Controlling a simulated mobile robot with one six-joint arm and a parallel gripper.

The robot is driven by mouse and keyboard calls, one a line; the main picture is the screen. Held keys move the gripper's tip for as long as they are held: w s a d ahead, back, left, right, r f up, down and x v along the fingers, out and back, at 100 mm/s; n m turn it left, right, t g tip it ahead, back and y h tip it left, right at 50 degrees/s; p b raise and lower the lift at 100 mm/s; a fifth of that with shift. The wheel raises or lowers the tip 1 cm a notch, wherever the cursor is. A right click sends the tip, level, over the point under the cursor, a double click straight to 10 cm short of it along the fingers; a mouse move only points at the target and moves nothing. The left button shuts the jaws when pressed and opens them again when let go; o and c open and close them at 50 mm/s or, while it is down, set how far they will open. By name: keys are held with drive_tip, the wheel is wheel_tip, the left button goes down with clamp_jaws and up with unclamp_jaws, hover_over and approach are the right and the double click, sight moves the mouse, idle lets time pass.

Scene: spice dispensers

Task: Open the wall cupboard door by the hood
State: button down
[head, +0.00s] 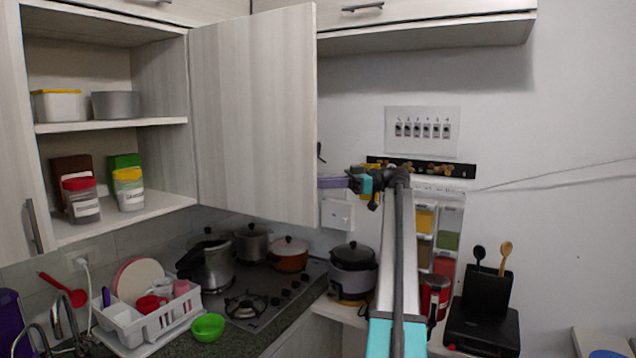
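The wall cupboard door (250,110), pale wood-grain, stands swung open, out from the cupboard (160,85) at the upper left. The shelves inside are in plain view. A small dark piece, perhaps the door's handle seen edge-on, shows at the door's right edge. My gripper (331,182), with purple fingers and teal parts, points left, just right of the door's lower right edge and below that dark piece. I cannot tell whether it touches the door. The fingers overlap in this view, so their gap is hidden. No hood shows; the door covers part of the wall behind.
Below the door are a gas stove (262,292) with pots and a white dish rack (150,318). A rice cooker (352,270) and a wall spice dispenser (447,240) stand near my arm. A black utensil stand (485,310) is at right. The wall farther right is bare.

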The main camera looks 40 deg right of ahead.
drive_tip(key=shift+w+a+r, duration=0.2)
drive_tip(key=shift+w+r, duration=0.1)
drive_tip(key=shift+r, duration=0.15)
drive_tip(key=c, duration=2.1)
unclamp_jaws()
drive_tip(key=shift+w, duration=0.1)
drive_tip(key=shift+o, duration=1.2)
drive_tip(key=shift+w+a+f, duration=0.1)
drive_tip(key=shift+w+a, duration=0.1)
drive_tip(key=shift+s, duration=0.1)
drive_tip(key=shift+d, duration=0.1)
drive_tip(key=shift+d, duration=0.15)
